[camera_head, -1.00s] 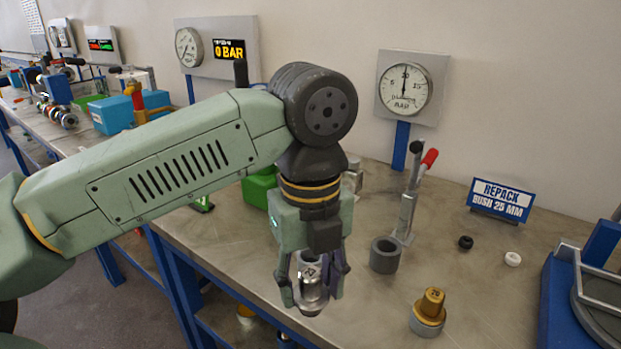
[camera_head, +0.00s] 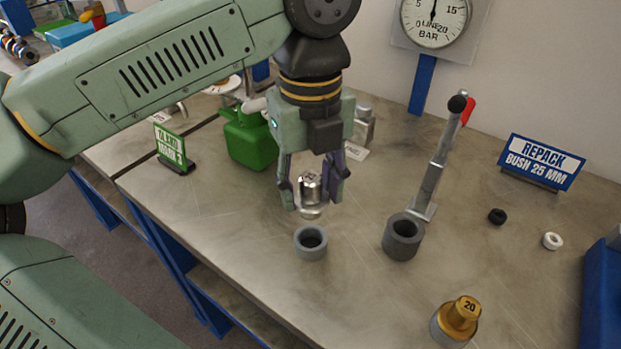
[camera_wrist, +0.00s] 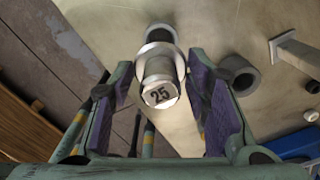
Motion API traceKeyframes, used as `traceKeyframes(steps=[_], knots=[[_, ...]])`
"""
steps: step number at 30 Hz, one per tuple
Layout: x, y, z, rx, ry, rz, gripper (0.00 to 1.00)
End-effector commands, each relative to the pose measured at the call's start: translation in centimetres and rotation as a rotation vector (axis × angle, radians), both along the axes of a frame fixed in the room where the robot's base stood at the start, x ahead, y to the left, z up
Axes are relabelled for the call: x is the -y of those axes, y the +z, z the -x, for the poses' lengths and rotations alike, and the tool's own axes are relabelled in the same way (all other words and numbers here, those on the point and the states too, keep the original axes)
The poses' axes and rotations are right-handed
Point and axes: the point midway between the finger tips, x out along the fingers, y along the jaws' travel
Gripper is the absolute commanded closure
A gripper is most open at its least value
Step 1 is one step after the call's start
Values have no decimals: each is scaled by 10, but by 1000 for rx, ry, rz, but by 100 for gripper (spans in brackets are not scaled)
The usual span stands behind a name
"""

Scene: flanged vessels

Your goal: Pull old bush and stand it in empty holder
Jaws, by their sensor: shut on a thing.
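My gripper (camera_head: 312,195) points down, shut on a silver bush (camera_head: 311,188). The wrist view shows the bush (camera_wrist: 158,85) between the two purple-padded fingers, with "25" on its end. In the head view the bush is held upright, just above a light grey ring holder (camera_head: 311,252) in the picture; the holder's hole looks empty. Whether the bush is exactly over it I cannot tell. A larger dark grey cup (camera_head: 402,246) with an open hole stands to the right. A gold bush marked 20 (camera_head: 461,312) stands in a grey holder (camera_head: 448,336) at the front right.
A lever with a red grip (camera_head: 440,165) rises behind the dark cup. A green can (camera_head: 250,142) and a green sign (camera_head: 171,147) stand left. The front left bench is clear.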

Motion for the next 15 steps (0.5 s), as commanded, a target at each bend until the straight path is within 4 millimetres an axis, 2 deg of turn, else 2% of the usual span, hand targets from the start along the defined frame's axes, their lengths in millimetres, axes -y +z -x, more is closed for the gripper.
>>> traceKeyframes(steps=[5, 15], knots=[[0, -2, 0, -3, -1, -3, 100], [0, -34, 0, -3, -2, -1, 100]])
